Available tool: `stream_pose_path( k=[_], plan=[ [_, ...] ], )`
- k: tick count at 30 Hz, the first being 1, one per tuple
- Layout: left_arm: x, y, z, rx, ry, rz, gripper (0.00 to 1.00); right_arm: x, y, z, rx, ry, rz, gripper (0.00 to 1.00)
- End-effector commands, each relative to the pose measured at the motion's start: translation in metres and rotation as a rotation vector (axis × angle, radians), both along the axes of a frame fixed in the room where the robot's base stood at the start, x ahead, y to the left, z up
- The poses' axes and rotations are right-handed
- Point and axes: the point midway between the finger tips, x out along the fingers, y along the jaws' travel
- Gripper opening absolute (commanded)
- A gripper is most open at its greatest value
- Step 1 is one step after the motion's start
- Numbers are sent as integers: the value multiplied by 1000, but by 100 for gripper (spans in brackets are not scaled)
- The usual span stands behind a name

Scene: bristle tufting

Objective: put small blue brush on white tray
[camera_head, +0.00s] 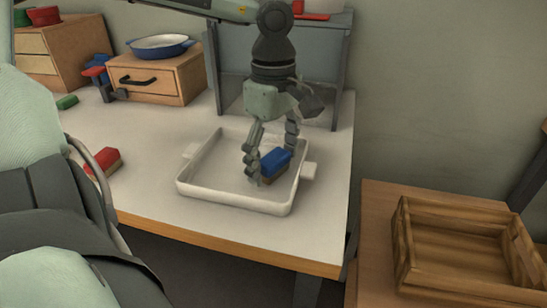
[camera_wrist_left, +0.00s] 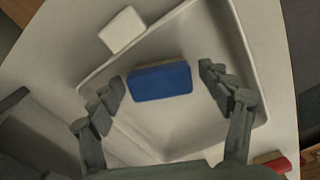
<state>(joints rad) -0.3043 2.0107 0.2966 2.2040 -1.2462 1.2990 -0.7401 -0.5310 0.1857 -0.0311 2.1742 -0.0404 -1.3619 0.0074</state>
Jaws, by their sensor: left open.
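The small blue brush (camera_head: 276,163) has a blue top and a tan-brown lower part. It is inside the white tray (camera_head: 230,200), towards its right side. My left gripper (camera_head: 270,166) reaches down over the tray with its fingers around the brush. In the left wrist view the blue brush (camera_wrist_left: 160,81) lies between the two open fingers (camera_wrist_left: 165,90), with gaps at both ends, and the white tray (camera_wrist_left: 245,60) spreads beneath. My right gripper is not in view.
A red brush (camera_head: 103,163) lies left of the tray and a green one (camera_head: 67,102) farther back. A wooden drawer box (camera_head: 185,88) carries a blue dish (camera_head: 160,46). A wooden crate (camera_head: 460,274) stands on a lower surface at right. A grey stand (camera_head: 335,70) rises behind the tray.

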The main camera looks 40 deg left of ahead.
Motion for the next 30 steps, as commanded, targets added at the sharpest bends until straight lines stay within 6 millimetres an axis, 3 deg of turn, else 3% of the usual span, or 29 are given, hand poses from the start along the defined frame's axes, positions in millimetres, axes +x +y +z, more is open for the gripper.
stream_pose_path(
  k=[5,7,21,30],
  plan=[
    [0,0,3,0,0,0,78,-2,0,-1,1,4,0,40],
    [1,0,9,0,-3,0,78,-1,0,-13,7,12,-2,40],
    [1,0,104,1,-4,1,78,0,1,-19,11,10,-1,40],
    [0,0,123,0,-1,0,78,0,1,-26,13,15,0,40]
  ],
)
